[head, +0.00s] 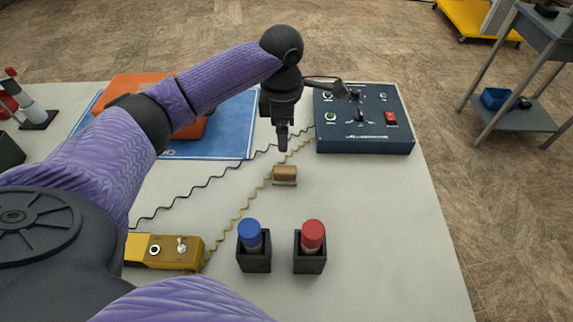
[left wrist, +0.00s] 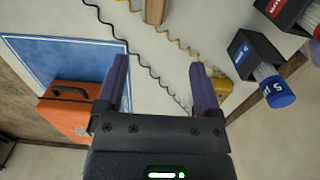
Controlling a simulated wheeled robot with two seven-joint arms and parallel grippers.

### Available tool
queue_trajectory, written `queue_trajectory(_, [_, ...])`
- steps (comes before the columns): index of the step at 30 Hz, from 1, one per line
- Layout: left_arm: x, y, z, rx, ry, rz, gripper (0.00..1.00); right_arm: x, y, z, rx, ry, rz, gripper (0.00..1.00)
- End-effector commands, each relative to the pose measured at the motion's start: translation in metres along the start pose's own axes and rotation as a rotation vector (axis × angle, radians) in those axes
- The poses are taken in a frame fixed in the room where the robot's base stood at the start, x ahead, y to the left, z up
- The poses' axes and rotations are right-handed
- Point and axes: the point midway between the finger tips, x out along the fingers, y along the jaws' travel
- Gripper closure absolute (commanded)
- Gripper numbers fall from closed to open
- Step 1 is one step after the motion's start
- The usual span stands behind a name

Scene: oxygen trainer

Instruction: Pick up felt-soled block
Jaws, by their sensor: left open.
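The felt-soled block (head: 285,174) is a small brown wooden block with a paler base. It sits on the white table near the middle in the head view. In the left wrist view the block (left wrist: 155,11) is at the top edge and partly cut off. My left gripper (head: 283,138) points down, just behind the block in the head view, and apart from it. In the left wrist view its two purple fingers (left wrist: 158,82) are spread with nothing between them. My right gripper is not in view.
Blue-capped (head: 250,236) and red-capped (head: 313,237) markers stand in black holders in front of the block. A dark control box (head: 364,138) stands behind right. A yellow switch box (head: 165,251) is front left. An orange case (left wrist: 72,108) lies on a blue mat. Coiled cords cross the table.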

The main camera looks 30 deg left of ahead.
Motion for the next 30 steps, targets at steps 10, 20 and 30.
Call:
queue_trajectory(10, [0.067,0.000,-0.001,0.000,0.009,-0.013,0.15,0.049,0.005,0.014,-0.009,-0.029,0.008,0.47])
queue_trajectory(20, [0.130,0.008,0.000,0.000,0.011,-0.014,0.15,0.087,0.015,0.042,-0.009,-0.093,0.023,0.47])
queue_trajectory(30, [0.138,0.007,0.000,0.001,0.008,-0.010,0.27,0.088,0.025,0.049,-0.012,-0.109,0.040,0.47])
